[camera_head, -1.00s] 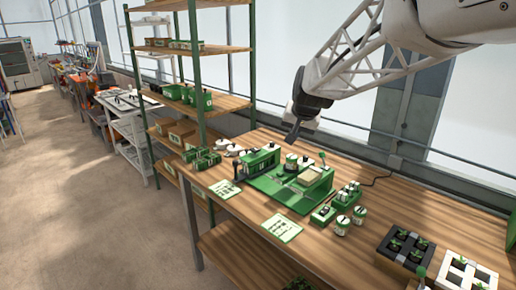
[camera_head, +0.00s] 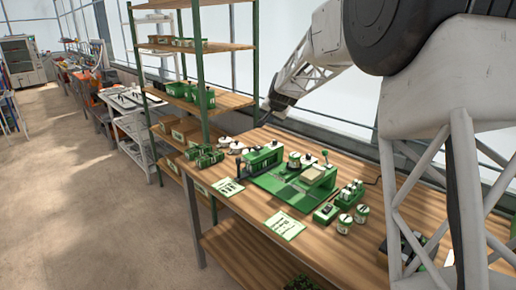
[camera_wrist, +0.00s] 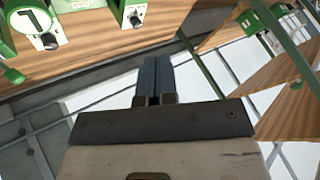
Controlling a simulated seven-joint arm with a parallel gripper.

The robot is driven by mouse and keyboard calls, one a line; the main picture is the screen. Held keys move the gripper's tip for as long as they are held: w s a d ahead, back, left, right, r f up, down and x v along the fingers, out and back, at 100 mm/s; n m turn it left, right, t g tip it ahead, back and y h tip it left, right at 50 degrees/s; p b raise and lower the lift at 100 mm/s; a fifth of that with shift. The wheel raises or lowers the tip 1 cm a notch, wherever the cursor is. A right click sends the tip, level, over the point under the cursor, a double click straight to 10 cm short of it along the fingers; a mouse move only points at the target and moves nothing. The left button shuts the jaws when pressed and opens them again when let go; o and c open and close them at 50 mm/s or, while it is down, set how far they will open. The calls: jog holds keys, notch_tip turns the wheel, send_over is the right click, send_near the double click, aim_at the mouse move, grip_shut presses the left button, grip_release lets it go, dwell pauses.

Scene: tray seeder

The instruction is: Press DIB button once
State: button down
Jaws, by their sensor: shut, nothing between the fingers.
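The green tray seeder (camera_head: 268,182) stands on the wooden bench, with a green upright housing (camera_head: 262,158) at its left end. In the wrist view, a green housing with a dial (camera_wrist: 45,40) and a small black knob on a white plate (camera_wrist: 136,18) show at the top edge, beyond the fingers. A small label (camera_wrist: 82,4) there is too small to read, so I cannot tell which part is the DIB button. My gripper (camera_wrist: 153,66) is shut and empty, apart from the housing. In the head view, my gripper (camera_head: 264,112) hangs behind and above the seeder, near the shelf post.
A green-posted shelf rack (camera_head: 204,90) stands close to my gripper on the left. Cards (camera_head: 284,226), small jars (camera_head: 344,224) and green blocks (camera_head: 205,155) lie around the seeder. A black seedling tray (camera_head: 398,248) is at right, partly hidden by my arm.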

jog(key=m+t, duration=0.1)
send_over(259, 147)
notch_tip(259, 147, down, 6)
jog(key=shift+w+r, duration=0.15)
jog(key=shift+r, duration=0.05)
jog(key=shift+f, duration=0.15)
jog(key=shift+f, duration=4.25)
